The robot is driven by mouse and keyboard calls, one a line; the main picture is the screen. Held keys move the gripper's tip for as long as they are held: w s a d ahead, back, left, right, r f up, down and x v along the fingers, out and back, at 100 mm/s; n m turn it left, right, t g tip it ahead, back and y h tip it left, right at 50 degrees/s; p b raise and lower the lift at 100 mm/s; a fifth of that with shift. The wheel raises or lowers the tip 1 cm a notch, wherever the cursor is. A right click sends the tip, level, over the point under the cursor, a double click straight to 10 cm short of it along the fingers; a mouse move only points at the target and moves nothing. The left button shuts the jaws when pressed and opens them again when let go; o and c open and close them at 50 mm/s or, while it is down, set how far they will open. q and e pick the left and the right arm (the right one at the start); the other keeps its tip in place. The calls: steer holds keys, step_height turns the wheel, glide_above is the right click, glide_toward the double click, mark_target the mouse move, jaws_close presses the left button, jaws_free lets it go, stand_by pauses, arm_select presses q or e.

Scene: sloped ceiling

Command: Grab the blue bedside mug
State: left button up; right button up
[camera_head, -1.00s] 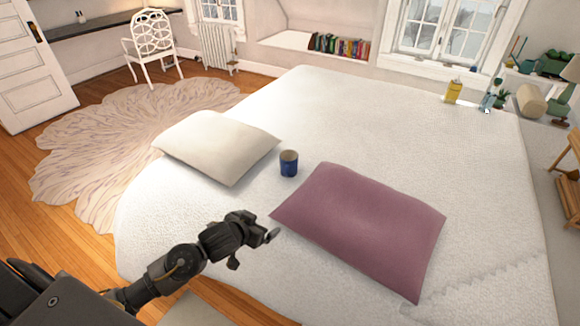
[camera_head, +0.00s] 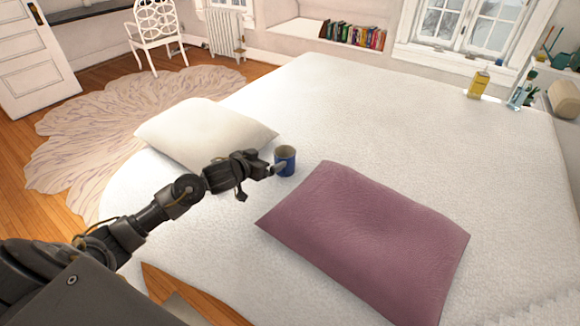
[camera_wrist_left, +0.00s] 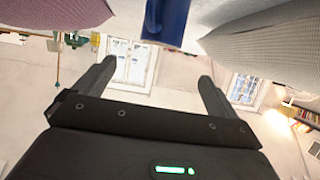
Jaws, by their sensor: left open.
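The blue mug (camera_head: 289,164) stands upright on the white bed between the cream pillow and the mauve pillow. My left gripper (camera_head: 261,181) is open, just to the left of the mug, with one fingertip overlapping the mug's left side in the head view. Whether it touches cannot be told. In the left wrist view, which is upside down, the mug (camera_wrist_left: 167,20) shows at the top edge, partly cut off, beyond the gap of the open gripper (camera_wrist_left: 156,72). Nothing is between the fingers. My right gripper is not in view.
The cream pillow (camera_head: 200,133) lies behind and left of the mug. The mauve pillow (camera_head: 365,235) lies to its right and nearer. A yellow bottle (camera_head: 478,83) and a clear bottle (camera_head: 520,93) stand at the bed's far right. The bed (camera_head: 345,115) beyond the mug is clear.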

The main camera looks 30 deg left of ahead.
arm_select(q)
steer(key=w+f, duration=0.1)
steer(key=f, duration=0.1)
steer(key=b, duration=0.1)
glide_toward(290, 152)
steer(key=shift+x, duration=2.8)
steer(key=c, duration=1.3)
